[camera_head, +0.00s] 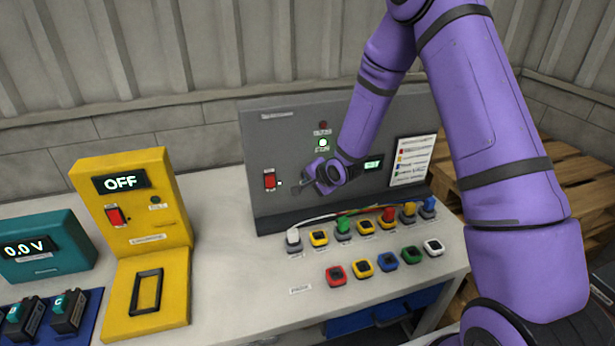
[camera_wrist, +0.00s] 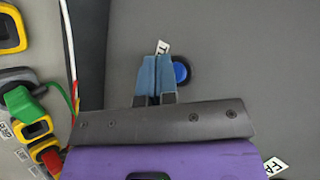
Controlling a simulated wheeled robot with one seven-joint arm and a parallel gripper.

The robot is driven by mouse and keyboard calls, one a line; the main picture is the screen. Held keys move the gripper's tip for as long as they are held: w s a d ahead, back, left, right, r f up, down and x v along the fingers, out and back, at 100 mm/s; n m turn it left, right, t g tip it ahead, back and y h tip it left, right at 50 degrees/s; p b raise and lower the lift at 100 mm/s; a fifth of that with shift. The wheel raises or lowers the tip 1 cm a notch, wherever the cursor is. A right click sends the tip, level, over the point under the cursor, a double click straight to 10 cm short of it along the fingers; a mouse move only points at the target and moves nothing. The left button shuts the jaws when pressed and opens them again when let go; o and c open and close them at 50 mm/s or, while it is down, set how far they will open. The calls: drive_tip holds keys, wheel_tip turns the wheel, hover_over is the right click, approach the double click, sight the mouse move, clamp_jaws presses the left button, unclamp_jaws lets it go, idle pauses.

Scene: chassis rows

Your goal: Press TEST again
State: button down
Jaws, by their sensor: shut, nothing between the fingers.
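The grey panel (camera_head: 290,150) stands upright at the back of the bench. In the wrist view a round blue button (camera_wrist: 181,71) in a dark ring sits on the panel. A white label (camera_wrist: 162,47) beside it is partly covered by my fingers; only a first letter like T shows. My gripper (camera_wrist: 158,58) is shut and empty, its blue fingertips just left of the button in that view. I cannot tell whether they touch the panel. In the head view my gripper (camera_head: 305,186) is in front of the panel, right of a red switch (camera_head: 269,180); the blue button is hidden there.
On the panel, a lower lamp (camera_head: 323,143) glows pale green, the upper lamp (camera_head: 323,125) is dark red, and a small display (camera_head: 373,164) is lit. Coloured connectors and cables (camera_head: 345,223) line the bench below. A yellow unit (camera_head: 160,215) reading OFF stands left.

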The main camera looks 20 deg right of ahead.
drive_tip(key=shift+w, duration=0.1)
drive_tip(key=shift+w, duration=0.3)
drive_tip(key=shift+s, duration=0.45)
idle(0.3)
drive_tip(key=s, duration=0.6)
idle(0.4)
idle(0.4)
